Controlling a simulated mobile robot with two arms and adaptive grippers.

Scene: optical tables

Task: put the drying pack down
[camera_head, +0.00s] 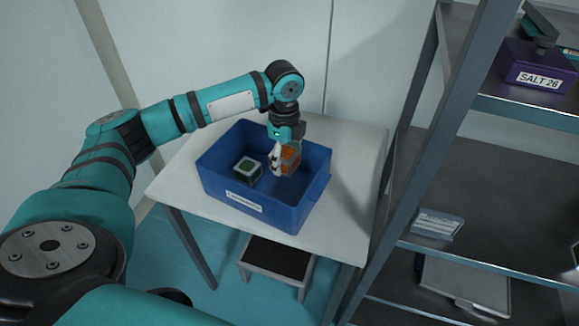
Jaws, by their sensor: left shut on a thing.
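My left gripper (279,158) points down into a blue bin (234,198) on a white table. It is shut on an orange-brown pack with some white on it, the drying pack (291,158). The pack is inside the outline of the bin, at its back right. I cannot tell whether the pack touches the bin floor. A white and green box (247,170) sits in the bin, to the left of the gripper. My right gripper is not in view.
The white table (340,150) has free room to the right of the bin. A metal shelf rack (500,180) stands at the right, with a purple bin labelled SALT 26 (538,68) on its upper shelf. A step stool (275,262) stands under the table.

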